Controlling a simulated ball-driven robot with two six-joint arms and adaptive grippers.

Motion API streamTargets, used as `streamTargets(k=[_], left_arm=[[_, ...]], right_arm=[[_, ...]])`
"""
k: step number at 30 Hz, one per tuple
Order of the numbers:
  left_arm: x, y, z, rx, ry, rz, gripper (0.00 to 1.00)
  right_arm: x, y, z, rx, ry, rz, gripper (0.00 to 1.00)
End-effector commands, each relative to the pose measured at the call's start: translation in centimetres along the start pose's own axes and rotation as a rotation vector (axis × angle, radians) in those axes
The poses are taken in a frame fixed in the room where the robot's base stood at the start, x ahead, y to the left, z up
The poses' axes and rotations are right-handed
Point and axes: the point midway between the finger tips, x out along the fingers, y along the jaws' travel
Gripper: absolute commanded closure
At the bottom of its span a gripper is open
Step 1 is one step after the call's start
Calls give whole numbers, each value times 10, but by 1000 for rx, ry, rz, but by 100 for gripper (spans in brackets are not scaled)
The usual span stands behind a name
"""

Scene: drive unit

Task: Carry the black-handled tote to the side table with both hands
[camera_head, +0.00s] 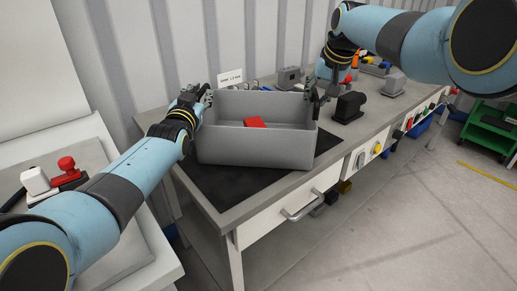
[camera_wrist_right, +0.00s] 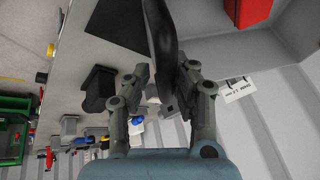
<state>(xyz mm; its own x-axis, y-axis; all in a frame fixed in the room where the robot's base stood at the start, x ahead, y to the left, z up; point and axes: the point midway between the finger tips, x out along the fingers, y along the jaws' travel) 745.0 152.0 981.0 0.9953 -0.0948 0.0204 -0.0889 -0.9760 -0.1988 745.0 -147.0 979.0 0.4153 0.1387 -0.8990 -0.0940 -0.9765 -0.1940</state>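The grey tote (camera_head: 255,145) stands upright on the dark mat at the near end of the workbench, with a red block (camera_head: 254,122) inside. My left gripper (camera_head: 203,95) is at the tote's left end, at its rim; its fingers are too small to tell whether they are shut. My right gripper (camera_head: 316,97) is at the tote's right end. In the right wrist view my right gripper (camera_wrist_right: 164,72) has its fingers apart on either side of a black handle (camera_wrist_right: 163,28); they look open around it. The red block (camera_wrist_right: 250,10) shows there too.
A pale table (camera_head: 120,232) with a red and a white object stands at the left. On the workbench (camera_head: 375,118), a black device (camera_head: 349,107) and grey boxes stand right of and behind the tote. A green cart (camera_head: 490,128) is at the far right. The floor in front is clear.

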Motion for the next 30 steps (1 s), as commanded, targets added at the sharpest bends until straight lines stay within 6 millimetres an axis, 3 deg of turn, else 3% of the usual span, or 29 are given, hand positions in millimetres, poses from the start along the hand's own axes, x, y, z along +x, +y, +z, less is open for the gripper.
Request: streamTargets(k=[3, 17, 30], left_arm=[[0, -2, -1, 2, 2, -2, 62], [-7, 1, -1, 0, 2, 1, 62], [-69, 0, 0, 2, 1, -1, 62]], right_arm=[[-2, 0, -2, 0, 4, 1, 69], [-2, -3, -1, -2, 3, -4, 69], [-2, -4, -1, -2, 2, -5, 69]])
